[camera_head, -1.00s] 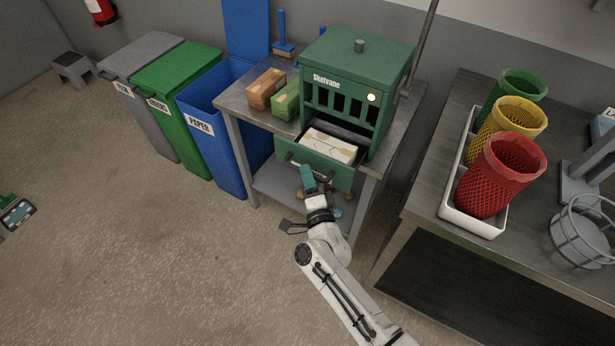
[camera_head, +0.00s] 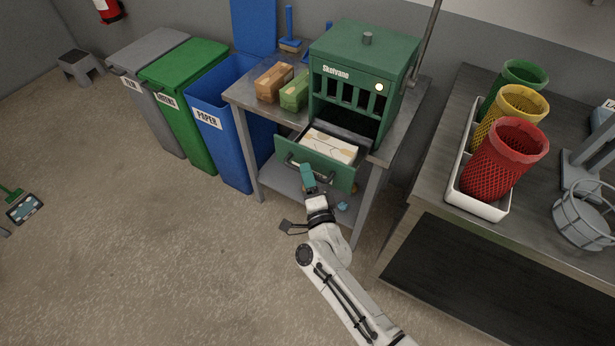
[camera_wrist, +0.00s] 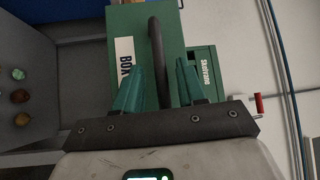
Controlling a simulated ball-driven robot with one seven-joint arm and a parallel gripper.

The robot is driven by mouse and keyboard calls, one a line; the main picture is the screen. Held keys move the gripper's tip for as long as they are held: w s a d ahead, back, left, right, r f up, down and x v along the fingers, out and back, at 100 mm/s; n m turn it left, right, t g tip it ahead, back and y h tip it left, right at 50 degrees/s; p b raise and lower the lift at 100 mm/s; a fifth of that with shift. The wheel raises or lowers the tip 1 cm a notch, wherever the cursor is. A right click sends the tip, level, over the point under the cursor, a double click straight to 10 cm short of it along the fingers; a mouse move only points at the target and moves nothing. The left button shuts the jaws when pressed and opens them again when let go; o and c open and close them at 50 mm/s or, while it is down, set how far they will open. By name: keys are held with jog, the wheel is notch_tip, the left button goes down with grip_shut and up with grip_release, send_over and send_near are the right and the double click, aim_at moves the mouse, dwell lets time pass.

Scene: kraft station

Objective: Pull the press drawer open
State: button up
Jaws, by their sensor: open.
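The green press (camera_head: 362,70) stands on a metal table. Its drawer (camera_head: 340,180) is pulled out at the bottom front, and a pale block (camera_head: 330,147) lies inside. My gripper (camera_head: 307,174) is at the drawer front, over the dark bow handle (camera_head: 292,161). In the wrist view the handle (camera_wrist: 156,45) runs between the two teal fingers of my gripper (camera_wrist: 160,80). The fingers are apart, with gaps to the handle on both sides. The drawer front (camera_wrist: 125,25) carries a white label, partly hidden by a finger.
Grey, green and blue bins (camera_head: 212,120) stand left of the table (camera_head: 240,97). Brown and green blocks (camera_head: 273,82) lie beside the press. A workbench (camera_head: 430,185) with mesh baskets (camera_head: 503,160) is at the right. Open floor lies at the front left.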

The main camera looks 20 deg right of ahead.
jog(key=s+a+f, duration=0.1)
jog(key=s, duration=0.9)
jog(key=shift+s+a+f+b, duration=0.2)
jog(key=shift+s+a+b, duration=0.1)
jog(key=s+a+f+n+g+y, duration=0.25)
jog(key=s+n+g+y, duration=0.45)
jog(key=n, duration=0.7)
jog(key=s+d+r+n+g+h, duration=0.1)
jog(key=s+d+g+h, duration=0.1)
jog(key=s+d+g, duration=0.3)
jog(key=s+d+r+n+g+h, duration=0.1)
jog(key=s+d+g, duration=0.5)
jog(key=s, duration=0.8)
jog(key=shift+s+d+r+n+h, duration=0.15)
jog(key=shift+r+n+h, duration=0.15)
jog(key=shift+n+h, duration=0.45)
